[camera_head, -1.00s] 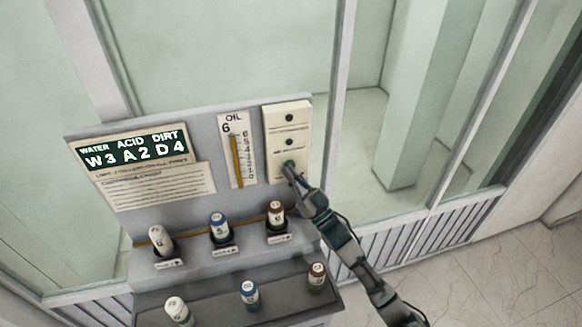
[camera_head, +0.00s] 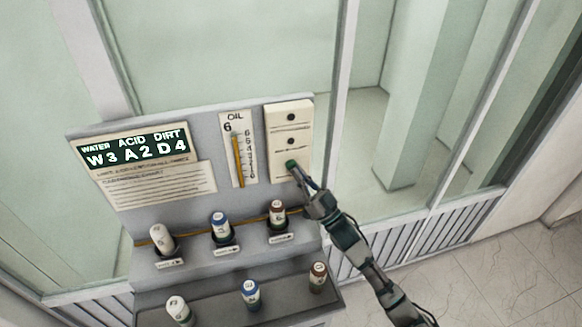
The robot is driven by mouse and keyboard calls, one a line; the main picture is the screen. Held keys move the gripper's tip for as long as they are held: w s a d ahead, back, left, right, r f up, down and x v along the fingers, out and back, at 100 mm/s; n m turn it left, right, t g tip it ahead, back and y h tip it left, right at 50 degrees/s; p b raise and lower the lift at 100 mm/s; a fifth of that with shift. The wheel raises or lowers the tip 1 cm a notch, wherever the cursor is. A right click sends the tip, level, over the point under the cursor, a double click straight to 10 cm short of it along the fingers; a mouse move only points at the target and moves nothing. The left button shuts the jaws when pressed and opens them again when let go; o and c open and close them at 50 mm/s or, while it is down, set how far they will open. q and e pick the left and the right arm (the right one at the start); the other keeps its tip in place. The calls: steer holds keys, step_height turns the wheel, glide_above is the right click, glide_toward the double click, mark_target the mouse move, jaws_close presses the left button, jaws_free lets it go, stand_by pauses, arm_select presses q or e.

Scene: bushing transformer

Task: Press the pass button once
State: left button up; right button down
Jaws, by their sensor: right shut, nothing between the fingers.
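A cream button panel (camera_head: 280,130) is fixed at the right end of the grey upright board. It has two dark round buttons, an upper one (camera_head: 291,117) and a middle one (camera_head: 291,141), and a green button (camera_head: 290,163) at the bottom. The labels are too small to read, so I cannot tell which one is marked pass. My right gripper (camera_head: 297,173) is shut and empty, its tips just below and right of the green button. I cannot tell whether they touch it. My left gripper is not in view.
A green display (camera_head: 135,149) reads W3 A2 D4. An oil gauge (camera_head: 238,150) stands left of the buttons. Several small bottles stand in two rows below, including a brown-capped one (camera_head: 277,214) near my right arm. Glass panes surround the stand.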

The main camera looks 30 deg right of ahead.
arm_select(q)
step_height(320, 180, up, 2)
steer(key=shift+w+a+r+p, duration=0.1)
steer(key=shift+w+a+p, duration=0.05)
steer(key=shift+p, duration=0.8)
arm_select(e)
steer(key=s, duration=0.3)
steer(key=s+a, duration=0.1)
steer(key=s, duration=0.1)
steer(key=shift+s, duration=0.35)
steer(key=shift+d+f, duration=0.1)
steer(key=shift+d, duration=0.2)
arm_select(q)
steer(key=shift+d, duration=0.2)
